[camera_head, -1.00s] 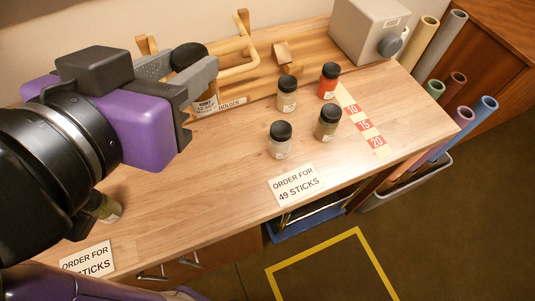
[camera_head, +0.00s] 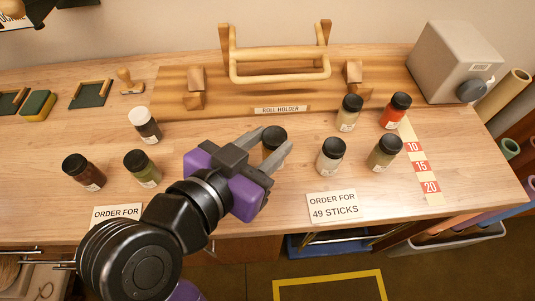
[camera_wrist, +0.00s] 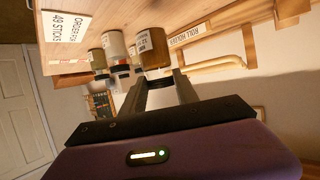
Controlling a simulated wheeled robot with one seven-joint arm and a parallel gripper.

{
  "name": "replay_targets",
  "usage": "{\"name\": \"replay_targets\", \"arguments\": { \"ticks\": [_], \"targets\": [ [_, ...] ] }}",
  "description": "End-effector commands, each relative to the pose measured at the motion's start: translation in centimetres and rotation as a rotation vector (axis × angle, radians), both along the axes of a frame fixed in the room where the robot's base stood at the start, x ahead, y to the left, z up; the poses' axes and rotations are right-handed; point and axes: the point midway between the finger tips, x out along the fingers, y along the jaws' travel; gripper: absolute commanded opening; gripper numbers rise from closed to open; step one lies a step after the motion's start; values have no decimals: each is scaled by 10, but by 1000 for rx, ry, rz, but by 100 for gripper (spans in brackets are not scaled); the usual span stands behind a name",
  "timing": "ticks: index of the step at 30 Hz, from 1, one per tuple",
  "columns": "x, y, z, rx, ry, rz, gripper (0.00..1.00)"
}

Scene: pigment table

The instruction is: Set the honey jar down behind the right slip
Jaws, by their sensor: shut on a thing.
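The right slip (camera_head: 333,206), reading "ORDER FOR 49 STICKS", lies near the table's front edge; it also shows in the wrist view (camera_wrist: 67,34). My gripper (camera_head: 277,150) is shut on a black-lidded jar, the honey jar (camera_wrist: 153,50), whose amber-brown body shows in the wrist view. In the head view the fingers hide most of it and mainly its lid (camera_head: 273,133) shows. It is left of and farther back than the right slip. I cannot tell its height above the table. The left slip (camera_head: 117,214) is partly hidden by my arm.
A pale jar (camera_head: 330,160) stands just behind the right slip, with an olive jar (camera_head: 384,155) to its right. A yellowish jar (camera_head: 348,116) and a red jar (camera_head: 393,114) stand farther back. The roll holder (camera_head: 225,93) lies behind. Several jars, including a green one (camera_head: 146,173), stand left.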

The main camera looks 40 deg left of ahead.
Motion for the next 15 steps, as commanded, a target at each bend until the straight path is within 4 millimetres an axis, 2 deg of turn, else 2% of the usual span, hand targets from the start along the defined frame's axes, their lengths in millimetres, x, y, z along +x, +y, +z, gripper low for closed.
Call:
{"name": "replay_targets", "arguments": {
  "ticks": [9,15],
  "targets": [
    [-1,0,-40,-3,0,1,0],
    [0,0,-40,0,0,0,0]
  ]
}}
